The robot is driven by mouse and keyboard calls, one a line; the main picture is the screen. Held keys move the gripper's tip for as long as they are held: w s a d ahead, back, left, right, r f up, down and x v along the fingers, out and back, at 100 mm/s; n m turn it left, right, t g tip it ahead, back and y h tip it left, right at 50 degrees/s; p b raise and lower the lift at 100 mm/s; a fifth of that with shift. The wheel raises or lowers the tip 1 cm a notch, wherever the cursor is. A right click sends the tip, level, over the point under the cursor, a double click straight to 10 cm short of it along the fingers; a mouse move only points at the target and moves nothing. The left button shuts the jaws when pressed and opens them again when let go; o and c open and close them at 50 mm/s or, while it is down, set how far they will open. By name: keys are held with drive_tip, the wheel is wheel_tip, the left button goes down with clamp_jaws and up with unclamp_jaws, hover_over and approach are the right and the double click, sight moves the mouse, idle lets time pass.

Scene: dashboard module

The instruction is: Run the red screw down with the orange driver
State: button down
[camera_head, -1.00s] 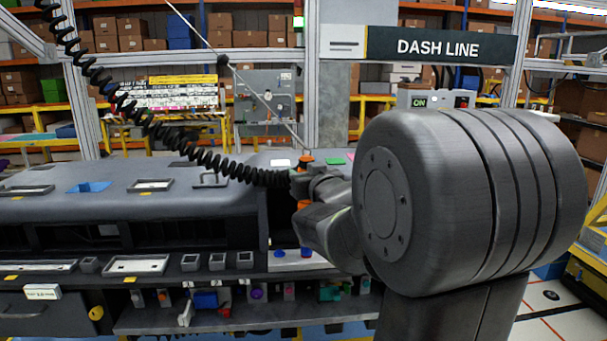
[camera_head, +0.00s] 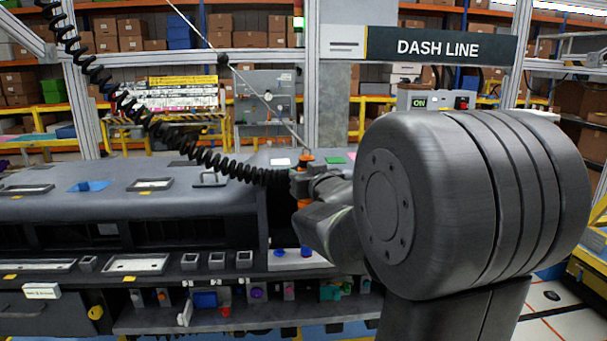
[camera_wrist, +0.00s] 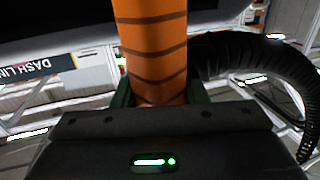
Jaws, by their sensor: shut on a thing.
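The orange driver (camera_head: 305,158) stands upright in the head view above the right end of the dashboard module, with a coiled black cord running from it up to the left. My gripper (camera_head: 303,184) is shut around its body. In the wrist view the orange banded handle (camera_wrist: 152,45) rises between the green finger pads of my gripper (camera_wrist: 157,93). My arm hides part of this area.
A blue knob-like piece (camera_head: 280,253) sits on the pale panel (camera_head: 288,264) just left of there. The grey dashboard module (camera_head: 130,208) stretches left. A lower shelf (camera_head: 240,318) holds several small coloured parts. A thin line runs from above to the driver's top.

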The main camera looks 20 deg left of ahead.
drive_tip(key=shift+f, duration=0.15)
drive_tip(key=shift+r+p, duration=2.45)
drive_tip(key=shift+r, duration=0.65)
